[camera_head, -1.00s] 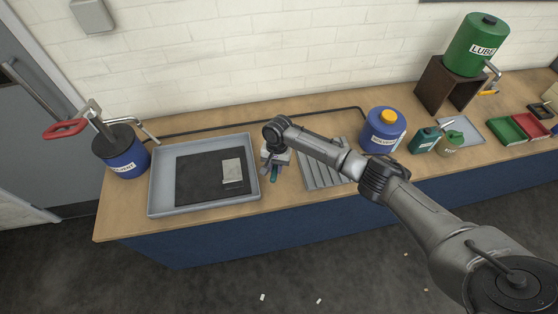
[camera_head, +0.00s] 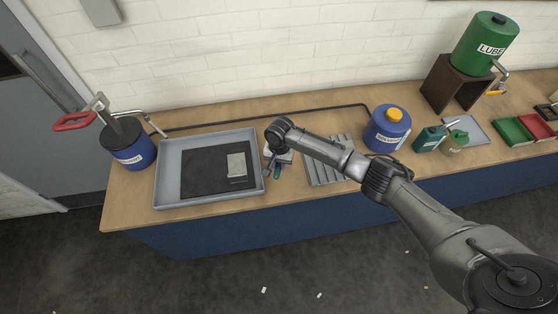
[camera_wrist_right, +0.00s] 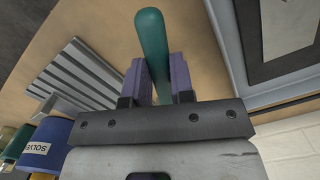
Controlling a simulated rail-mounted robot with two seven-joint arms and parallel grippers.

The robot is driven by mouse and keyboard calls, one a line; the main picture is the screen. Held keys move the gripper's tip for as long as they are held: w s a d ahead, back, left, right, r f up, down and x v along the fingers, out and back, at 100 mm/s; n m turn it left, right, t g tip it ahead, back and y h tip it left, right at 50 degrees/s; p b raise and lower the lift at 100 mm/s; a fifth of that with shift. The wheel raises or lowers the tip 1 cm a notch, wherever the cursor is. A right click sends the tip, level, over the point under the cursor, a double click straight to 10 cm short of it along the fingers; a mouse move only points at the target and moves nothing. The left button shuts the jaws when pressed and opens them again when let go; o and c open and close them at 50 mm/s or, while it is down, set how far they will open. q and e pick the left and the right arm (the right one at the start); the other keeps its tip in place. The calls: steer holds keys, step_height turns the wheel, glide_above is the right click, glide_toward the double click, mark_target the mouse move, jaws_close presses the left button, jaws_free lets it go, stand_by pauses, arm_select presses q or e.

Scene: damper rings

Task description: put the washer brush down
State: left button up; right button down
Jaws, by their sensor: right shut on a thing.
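The washer brush shows as a teal handle (camera_wrist_right: 151,40) in the right wrist view, between the two purple fingers of my right gripper (camera_wrist_right: 158,75). In the head view a small teal part of the brush (camera_head: 277,174) shows below my right gripper (camera_head: 271,166). The gripper is shut on the handle, over the bench between the grey tray and the ribbed grey rack. The brush's bristle end is hidden, and I cannot tell whether the brush touches the bench. My left gripper is not in view.
The grey tray (camera_head: 167,178) with a black mat (camera_head: 205,177) is left of the gripper; the ribbed rack (camera_head: 326,174) is close on the right. A blue solvent jug (camera_head: 386,132) stands behind the forearm. A blue pump can (camera_head: 131,155) stands at the left end.

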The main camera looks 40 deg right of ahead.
steer(key=shift+f+b, duration=0.9)
steer(key=shift+f, duration=2.05)
steer(key=c, duration=1.3)
jaws_free()
steer(key=shift+o, duration=0.2)
steer(key=o, duration=0.5)
